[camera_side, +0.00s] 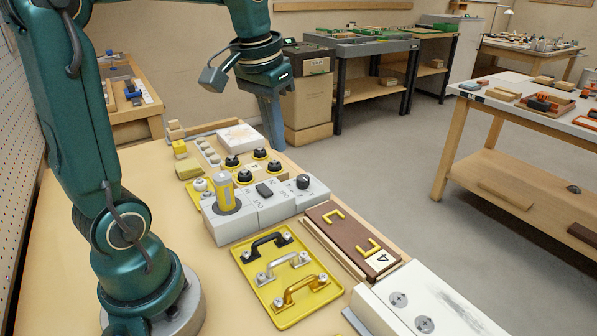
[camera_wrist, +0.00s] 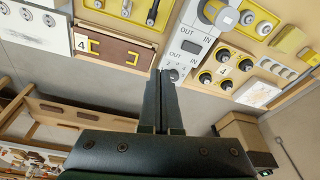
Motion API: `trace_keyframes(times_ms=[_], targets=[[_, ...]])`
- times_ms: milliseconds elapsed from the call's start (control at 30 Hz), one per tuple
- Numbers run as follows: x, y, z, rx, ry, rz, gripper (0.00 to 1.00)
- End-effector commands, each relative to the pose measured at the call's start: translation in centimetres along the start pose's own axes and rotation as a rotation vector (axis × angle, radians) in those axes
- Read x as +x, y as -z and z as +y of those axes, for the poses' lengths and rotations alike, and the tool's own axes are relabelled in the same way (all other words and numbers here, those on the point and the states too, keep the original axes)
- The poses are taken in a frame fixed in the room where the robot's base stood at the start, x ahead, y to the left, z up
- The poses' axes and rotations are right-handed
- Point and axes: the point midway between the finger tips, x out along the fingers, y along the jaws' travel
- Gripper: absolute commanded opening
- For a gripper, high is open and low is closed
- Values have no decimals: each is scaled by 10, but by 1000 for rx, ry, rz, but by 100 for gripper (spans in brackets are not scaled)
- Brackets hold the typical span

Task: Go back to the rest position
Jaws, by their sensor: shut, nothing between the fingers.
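My gripper (camera_side: 272,135) hangs from the raised teal arm near the far right edge of the bench, pointing down. In the wrist view my gripper (camera_wrist: 161,85) has its two dark fingers together with nothing between them. The fingertips appear over the small knob on the grey IN/OUT block (camera_wrist: 178,55), but the height above it cannot be told. That block (camera_side: 265,207) also shows in the side view, clear of the fingers. No marker of a rest position is visible.
A yellow tray with several handles (camera_side: 250,278), a brown drawer panel marked 4 (camera_side: 335,232), and a white box (camera_side: 430,300) line the bench's right side. Black knobs (camera_side: 233,160) stand farther back. The bench's left surface (camera_side: 90,220) is bare. Other tables stand beyond the floor.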

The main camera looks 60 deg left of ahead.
Motion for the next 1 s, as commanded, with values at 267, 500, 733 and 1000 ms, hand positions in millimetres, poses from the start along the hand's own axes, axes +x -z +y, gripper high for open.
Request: trace_keyframes(times_ms=[267, 500, 733, 1000], targets=[[-20, -66, 52, 193, -56, 185, 0], [-3, -112, 67, 264, -107, 277, 0], [10, -119, 66, 240, -111, 279, 0], [10, -118, 66, 242, -111, 280, 0]])
